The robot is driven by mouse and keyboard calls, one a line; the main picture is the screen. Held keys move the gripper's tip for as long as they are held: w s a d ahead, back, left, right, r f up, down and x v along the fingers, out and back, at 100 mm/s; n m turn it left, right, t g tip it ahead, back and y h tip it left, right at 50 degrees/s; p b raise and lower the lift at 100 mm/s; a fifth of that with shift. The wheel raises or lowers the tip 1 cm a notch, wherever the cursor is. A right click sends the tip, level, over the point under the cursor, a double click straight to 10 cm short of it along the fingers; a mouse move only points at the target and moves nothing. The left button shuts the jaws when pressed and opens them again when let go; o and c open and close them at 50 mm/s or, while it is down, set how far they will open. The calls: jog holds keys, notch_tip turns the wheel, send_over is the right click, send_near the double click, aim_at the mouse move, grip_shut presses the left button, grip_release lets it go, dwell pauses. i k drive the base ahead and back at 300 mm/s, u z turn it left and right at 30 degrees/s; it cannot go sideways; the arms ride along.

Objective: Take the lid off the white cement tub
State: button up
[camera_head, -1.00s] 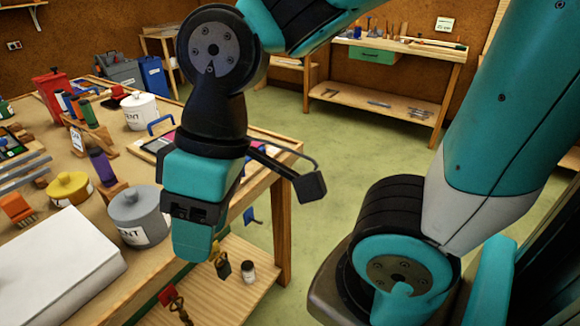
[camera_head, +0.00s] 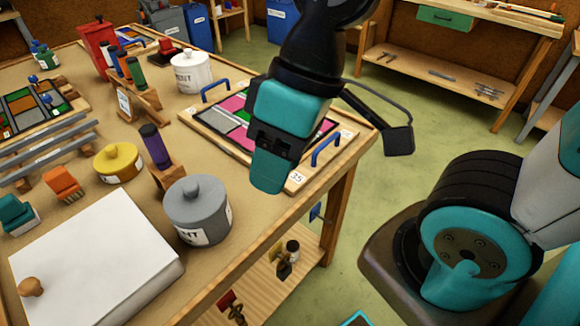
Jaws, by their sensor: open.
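The white cement tub (camera_head: 191,77) stands toward the back right of the workbench, with its white knobbed lid (camera_head: 187,58) on top. My gripper (camera_head: 268,185) points down over the bench's right side, in front of the leaded panel (camera_head: 213,120) and nearer the camera than the white tub. It is open, with nothing seen in it; its fingertips are hard to make out. It is well apart from the tub and hides part of the panel.
A grey cement tub (camera_head: 198,212) and a yellow tub (camera_head: 118,163) stand nearer. A white box (camera_head: 95,262) fills the front of the workbench (camera_head: 255,228). Blue handles (camera_head: 326,150) rise from the panel's board. Bottles in a wooden rack (camera_head: 134,100) stand left of the white tub.

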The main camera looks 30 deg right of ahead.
aim_at(187, 59)
jog(key=z, duration=2)
jog(key=i, duration=3.8)
jog(key=u, duration=2.55)
jog(key=i, duration=2.35)
